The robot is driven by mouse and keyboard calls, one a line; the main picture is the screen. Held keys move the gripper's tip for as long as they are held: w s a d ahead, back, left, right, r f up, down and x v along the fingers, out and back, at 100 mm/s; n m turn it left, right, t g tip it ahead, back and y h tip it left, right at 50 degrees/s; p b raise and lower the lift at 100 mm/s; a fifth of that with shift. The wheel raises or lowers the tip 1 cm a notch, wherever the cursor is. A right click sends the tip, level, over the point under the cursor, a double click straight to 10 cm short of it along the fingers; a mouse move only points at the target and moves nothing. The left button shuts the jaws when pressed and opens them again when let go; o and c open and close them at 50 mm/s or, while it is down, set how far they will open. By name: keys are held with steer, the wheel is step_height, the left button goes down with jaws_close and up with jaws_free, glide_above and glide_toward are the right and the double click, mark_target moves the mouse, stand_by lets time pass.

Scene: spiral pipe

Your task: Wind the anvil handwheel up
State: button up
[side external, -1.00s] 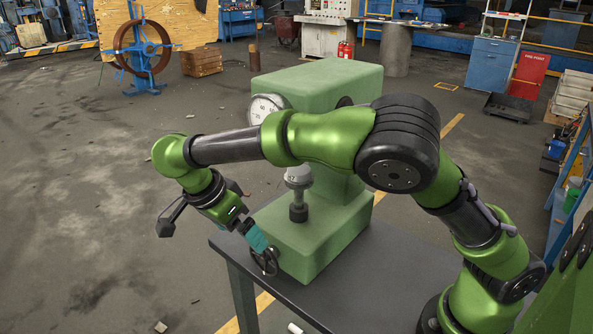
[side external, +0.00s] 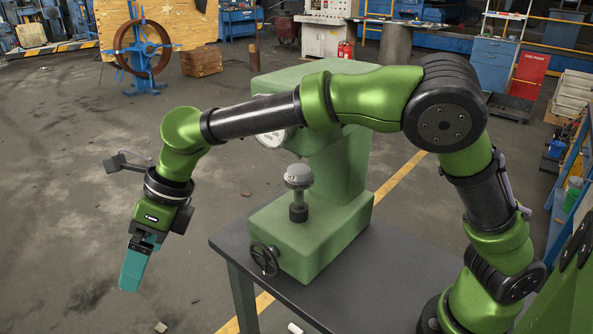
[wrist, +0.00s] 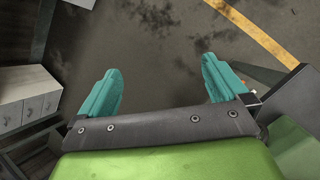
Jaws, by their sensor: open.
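The anvil handwheel (side external: 264,260) is a dark spoked wheel on the front face of the base of the green hardness tester (side external: 310,235). Nothing touches it. Above the base stands a dark spindle with a grey round-topped anvil (side external: 298,178). My gripper (side external: 131,280) hangs in the air left of the table and well left of the handwheel, its teal fingers pointing down. In the wrist view my gripper (wrist: 160,85) has its two fingers wide apart with only floor between them. The handwheel cannot be made out in the wrist view.
The tester stands on a dark table (side external: 345,290), whose left edge lies between my gripper and the handwheel. My forearm passes in front of the tester's dial (side external: 272,137). A grey drawer cabinet (wrist: 28,100) shows in the wrist view.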

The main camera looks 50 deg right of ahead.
steer(key=a+r+m+t+y, duration=0.1)
steer(key=m, duration=0.1)
steer(key=w+a+r+m+t, duration=0.1)
steer(key=m, duration=0.1)
steer(key=w+a+r+m+y, duration=0.1)
steer(key=shift+r+m+t+y, duration=0.3)
steer(key=shift+r+m+t, duration=0.1)
